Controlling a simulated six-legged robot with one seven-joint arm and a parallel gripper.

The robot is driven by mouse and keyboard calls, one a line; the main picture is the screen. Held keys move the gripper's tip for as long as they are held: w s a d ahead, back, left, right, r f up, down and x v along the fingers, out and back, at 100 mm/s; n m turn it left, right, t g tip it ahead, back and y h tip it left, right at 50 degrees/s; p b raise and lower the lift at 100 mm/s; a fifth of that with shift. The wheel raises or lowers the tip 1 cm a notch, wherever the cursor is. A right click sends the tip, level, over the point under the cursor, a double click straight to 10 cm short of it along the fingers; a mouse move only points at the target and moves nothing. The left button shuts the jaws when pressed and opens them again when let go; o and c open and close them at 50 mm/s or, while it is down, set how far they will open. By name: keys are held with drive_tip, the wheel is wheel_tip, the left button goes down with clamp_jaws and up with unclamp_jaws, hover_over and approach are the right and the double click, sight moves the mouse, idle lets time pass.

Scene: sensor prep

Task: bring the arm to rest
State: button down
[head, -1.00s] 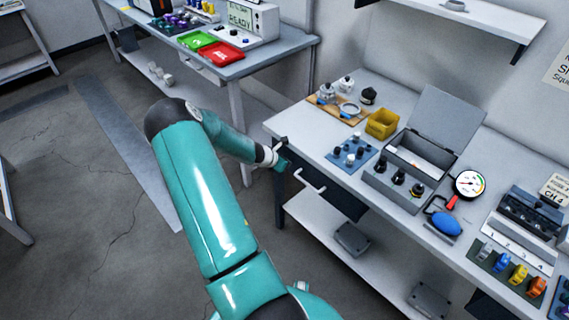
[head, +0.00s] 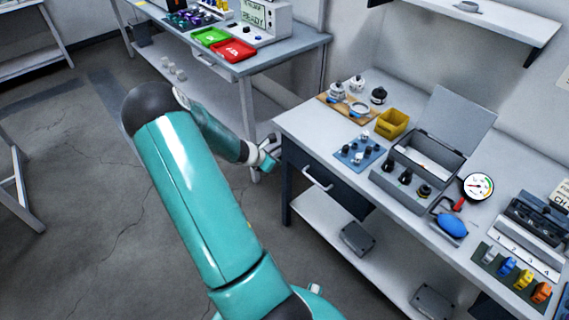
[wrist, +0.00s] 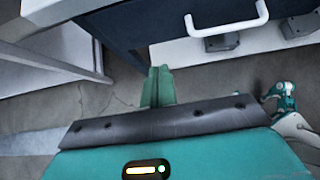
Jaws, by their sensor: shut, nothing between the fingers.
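My gripper (head: 267,160) is at the end of my teal arm in the head view, just left of the workbench's front left corner and clear of the bench. In the wrist view my gripper (wrist: 157,82) shows its teal fingers together with nothing between them. They point toward the bench's dark drawer front (wrist: 190,18), with a gap I cannot judge. The white drawer handle (wrist: 227,22) is at the top of the wrist view and also shows in the head view (head: 318,181).
The workbench (head: 300,127) holds a yellow bin (head: 392,124), a grey case (head: 455,112), a gauge (head: 478,186) and a blue bulb (head: 452,225). A second bench (head: 290,50) with green and red trays stands behind. The floor (head: 75,180) at left is open.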

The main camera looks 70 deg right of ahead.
drive_tip(key=v, duration=0.3)
drive_tip(key=w+a+r+m+t+y, duration=0.1)
drive_tip(key=w+a+r+m+t, duration=0.25)
drive_tip(key=w+a+r, duration=0.45)
drive_tip(key=w+a+r+m+t+y, duration=0.15)
drive_tip(key=w+a+r+m, duration=0.3)
drive_tip(key=a+r, duration=0.85)
drive_tip(key=s+a+r+m+t+y, duration=0.1)
drive_tip(key=s+a+r, duration=0.2)
drive_tip(key=a, duration=0.7)
drive_tip(key=s+a+r+m+t+y, duration=0.2)
drive_tip(key=s+a+r, duration=0.2)
drive_tip(key=a, duration=0.6)
drive_tip(key=s+a+r+m+t+y, duration=0.1)
drive_tip(key=s+a+r+y, duration=0.1)
drive_tip(key=a, duration=0.8)
drive_tip(key=shift+s+a+r+m+t, duration=0.3)
drive_tip(key=shift+s+r, duration=0.35)
drive_tip(key=shift+r, duration=0.3)
drive_tip(key=shift+d+y, duration=0.25)
